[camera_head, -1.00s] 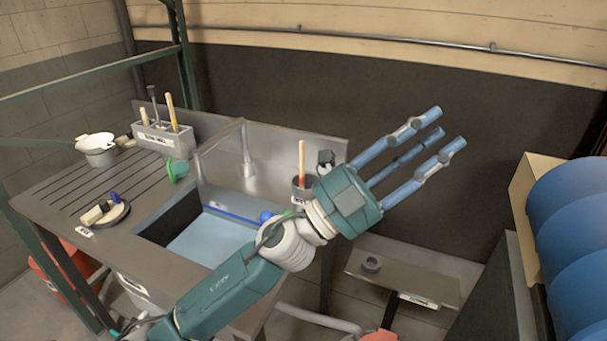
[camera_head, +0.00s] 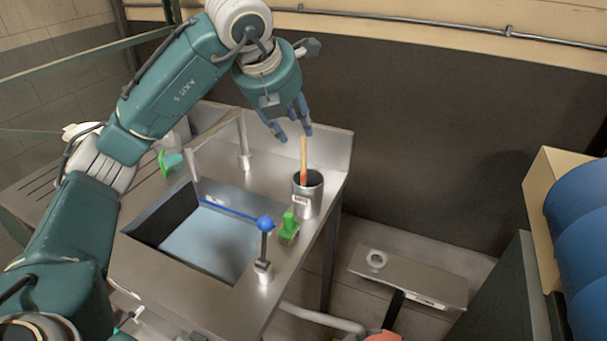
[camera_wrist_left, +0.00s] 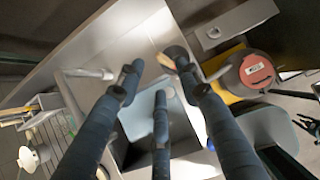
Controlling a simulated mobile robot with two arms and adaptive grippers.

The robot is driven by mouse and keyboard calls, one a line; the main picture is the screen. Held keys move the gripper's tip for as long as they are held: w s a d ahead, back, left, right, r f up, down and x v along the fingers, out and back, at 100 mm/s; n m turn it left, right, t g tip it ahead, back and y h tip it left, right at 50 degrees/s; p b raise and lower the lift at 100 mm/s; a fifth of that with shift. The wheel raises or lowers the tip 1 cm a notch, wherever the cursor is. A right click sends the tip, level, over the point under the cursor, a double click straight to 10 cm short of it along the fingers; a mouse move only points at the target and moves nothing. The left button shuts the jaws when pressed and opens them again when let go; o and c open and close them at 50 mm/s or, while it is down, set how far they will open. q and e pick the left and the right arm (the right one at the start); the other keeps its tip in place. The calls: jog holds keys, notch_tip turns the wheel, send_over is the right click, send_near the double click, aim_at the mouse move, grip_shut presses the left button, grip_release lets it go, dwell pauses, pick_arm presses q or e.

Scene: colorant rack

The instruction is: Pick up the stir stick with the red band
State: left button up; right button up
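The stir stick (camera_head: 303,152) is a thin wooden rod with a red band low on it. It stands nearly upright in a grey labelled cup (camera_head: 309,199) at the right end of the sink counter; the cup hides its lower end. My left gripper (camera_head: 294,134) is above the stick with its fingers pointing down, spread and empty. Its fingertips are close to the stick's top; I cannot tell whether they touch. In the left wrist view a tan stick end (camera_wrist_left: 166,61) shows near the fingertips. My right gripper is not in view.
The faucet (camera_head: 244,145) stands left of the cup, behind the sink basin (camera_head: 205,245). A green item (camera_head: 288,228) and a blue-knobbed lever (camera_head: 264,242) stand in front of the cup. A low shelf (camera_head: 430,281) and blue drums (camera_head: 582,235) are at the right.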

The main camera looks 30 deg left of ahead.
aim_at(301, 145)
pick_arm(q)
jog(key=p+x, duration=0.2)
jog(key=x, duration=0.6)
jog(key=shift+f, duration=0.35)
jog(key=shift+w+f, duration=0.15)
jog(key=shift+f, duration=0.15)
grip_shut()
